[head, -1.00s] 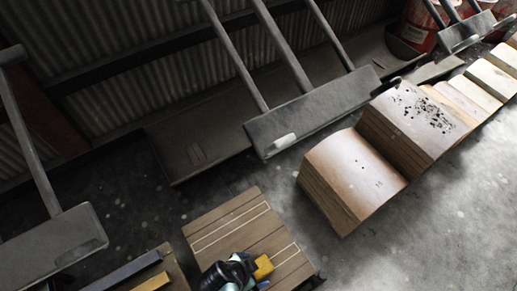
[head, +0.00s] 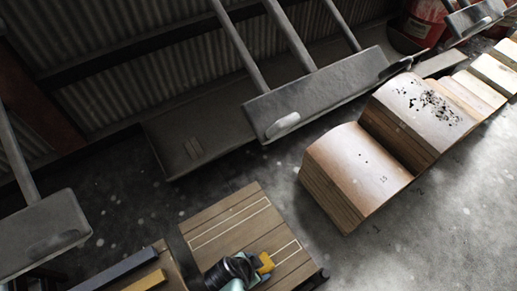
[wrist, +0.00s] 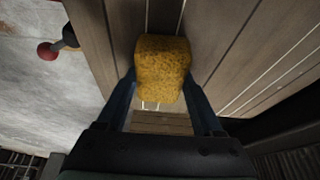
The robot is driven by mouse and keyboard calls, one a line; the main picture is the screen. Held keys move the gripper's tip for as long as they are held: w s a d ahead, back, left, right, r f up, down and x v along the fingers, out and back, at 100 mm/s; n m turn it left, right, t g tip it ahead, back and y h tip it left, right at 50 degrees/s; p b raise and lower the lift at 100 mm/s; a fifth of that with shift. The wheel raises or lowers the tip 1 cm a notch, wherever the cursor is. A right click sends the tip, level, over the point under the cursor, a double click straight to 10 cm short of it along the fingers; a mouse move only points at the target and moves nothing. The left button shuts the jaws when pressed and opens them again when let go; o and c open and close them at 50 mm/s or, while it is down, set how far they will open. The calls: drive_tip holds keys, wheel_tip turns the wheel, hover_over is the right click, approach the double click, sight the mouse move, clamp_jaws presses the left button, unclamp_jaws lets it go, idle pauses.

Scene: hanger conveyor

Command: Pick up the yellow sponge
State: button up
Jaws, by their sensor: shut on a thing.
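The yellow sponge (wrist: 162,68) sits between the two fingers of my gripper (wrist: 162,88) in the wrist view, with a finger against each side. Slatted wooden boards show behind it. In the head view the sponge (head: 265,263) is a small yellow block at the end of my dark gripper (head: 254,268), over the wooden slatted surface (head: 225,218) at the bottom. My gripper partly hides it there. I cannot tell whether the sponge touches the boards or is raised above them.
Curved wooden blocks (head: 355,175) stand to the right. Grey hanging frames (head: 315,93) run across the back. A red container (head: 425,22) is at top right. Speckled floor lies between.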

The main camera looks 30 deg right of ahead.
drive_tip(key=shift+c, duration=0.9)
wheel_tip(320, 180, up, 10)
drive_tip(key=p, duration=0.7)
